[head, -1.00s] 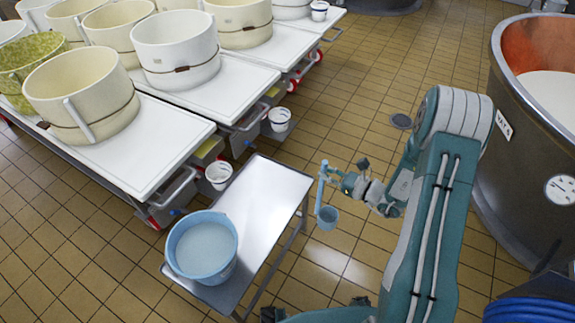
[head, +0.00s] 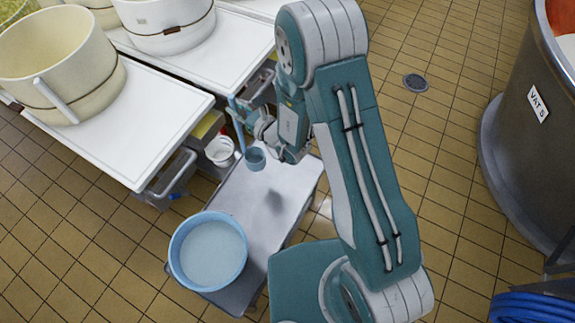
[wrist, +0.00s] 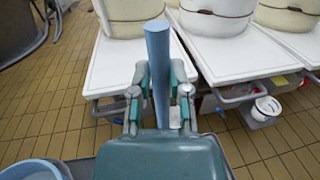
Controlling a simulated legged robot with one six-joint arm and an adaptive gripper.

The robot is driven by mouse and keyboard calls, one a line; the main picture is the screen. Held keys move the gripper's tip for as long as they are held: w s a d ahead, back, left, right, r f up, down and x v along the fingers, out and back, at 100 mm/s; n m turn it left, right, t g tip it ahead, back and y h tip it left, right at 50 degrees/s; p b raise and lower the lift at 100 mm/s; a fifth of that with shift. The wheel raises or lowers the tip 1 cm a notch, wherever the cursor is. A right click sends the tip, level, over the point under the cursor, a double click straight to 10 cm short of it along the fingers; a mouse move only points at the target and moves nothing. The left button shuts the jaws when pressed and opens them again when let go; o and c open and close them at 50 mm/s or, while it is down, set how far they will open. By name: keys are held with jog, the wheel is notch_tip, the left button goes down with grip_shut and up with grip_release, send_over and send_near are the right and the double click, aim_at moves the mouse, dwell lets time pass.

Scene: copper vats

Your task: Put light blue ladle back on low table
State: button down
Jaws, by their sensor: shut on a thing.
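The light blue ladle hangs upright from my gripper, with its cup (head: 255,159) at the bottom. In the wrist view its handle (wrist: 159,70) stands between the two fingers. My gripper (wrist: 160,95) is shut on the handle; in the head view the gripper (head: 243,124) is partly hidden by my arm. The low table (head: 258,205) is a grey metal top in the middle of the head view. The ladle cup is above the far part of this table, apart from it, with a dark shadow on the top below.
A light blue bucket (head: 209,252) of pale liquid stands on the near end of the low table. White tables (head: 140,130) with cream moulds (head: 60,65) stand behind on the left. A small white bucket (head: 219,150) is beside the low table. A vat (head: 530,160) stands at right.

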jog(key=w+d+f, duration=0.5)
jog(key=d+f, duration=0.6)
jog(key=f, duration=0.2)
jog(key=shift+w, duration=0.2)
jog(key=shift+f, duration=0.1)
jog(key=c, duration=0.6)
grip_release()
jog(key=shift+a, duration=0.1)
